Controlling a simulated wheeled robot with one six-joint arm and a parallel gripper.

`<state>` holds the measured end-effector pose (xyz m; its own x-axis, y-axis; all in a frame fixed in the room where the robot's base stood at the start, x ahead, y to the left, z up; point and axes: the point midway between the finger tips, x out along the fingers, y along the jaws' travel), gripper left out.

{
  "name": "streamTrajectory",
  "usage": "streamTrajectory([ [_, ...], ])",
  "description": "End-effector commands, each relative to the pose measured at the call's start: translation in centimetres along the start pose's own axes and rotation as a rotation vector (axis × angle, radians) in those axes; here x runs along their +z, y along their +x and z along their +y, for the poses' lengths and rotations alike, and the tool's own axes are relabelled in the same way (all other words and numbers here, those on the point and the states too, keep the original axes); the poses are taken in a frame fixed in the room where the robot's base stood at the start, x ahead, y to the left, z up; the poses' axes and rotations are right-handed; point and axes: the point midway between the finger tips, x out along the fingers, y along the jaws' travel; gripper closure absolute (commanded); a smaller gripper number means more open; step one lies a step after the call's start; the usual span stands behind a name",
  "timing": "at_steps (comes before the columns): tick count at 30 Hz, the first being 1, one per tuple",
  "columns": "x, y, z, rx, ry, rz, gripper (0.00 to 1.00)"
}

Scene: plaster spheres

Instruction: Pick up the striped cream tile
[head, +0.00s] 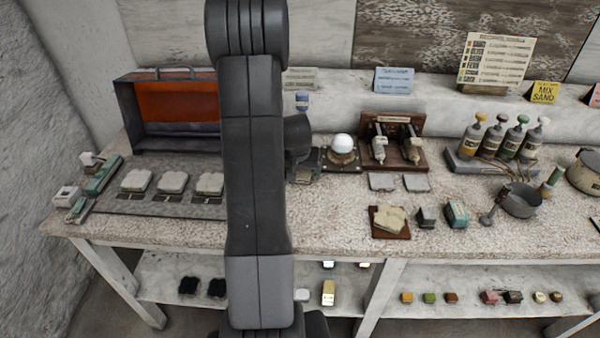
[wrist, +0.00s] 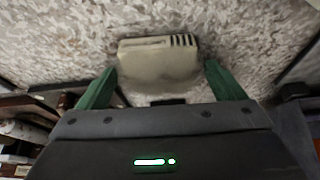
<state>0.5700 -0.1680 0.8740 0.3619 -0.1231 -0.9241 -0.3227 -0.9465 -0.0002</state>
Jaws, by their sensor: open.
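In the wrist view, the striped cream tile (wrist: 158,62) is a pale block with rounded corners and a short row of dark stripes at its upper right. It lies on the speckled worktop. My gripper (wrist: 160,72) is open, with one green finger on either side of the tile and a gap at each side. The tile's near edge runs down toward the dark gripper body. In the head view my arm covers the middle of the bench, and I cannot make out the striped tile or my fingertips there.
Several pale tiles (head: 172,182) rest on a grey mat at the left, before an orange-lined open case (head: 178,102). A white sphere (head: 342,146) sits on a stand right of my arm. Bottles (head: 495,136) and a metal pan (head: 520,200) stand farther right.

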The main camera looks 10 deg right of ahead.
Motion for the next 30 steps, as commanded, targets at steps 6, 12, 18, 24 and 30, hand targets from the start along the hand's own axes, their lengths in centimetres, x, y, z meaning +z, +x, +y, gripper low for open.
streamTrajectory([
  [6,0.0,0.06,0.01,0.0,0.0,0.0,0.11],
  [12,0.0,0.04,0.01,0.0,0.0,0.0,0.48],
  [18,-0.03,0.01,0.01,0.0,0.0,0.001,0.7],
  [24,-0.07,-0.09,0.0,0.0,0.0,0.001,0.7],
  [30,-0.28,-0.68,-0.02,-0.001,-0.001,0.003,0.7],
])
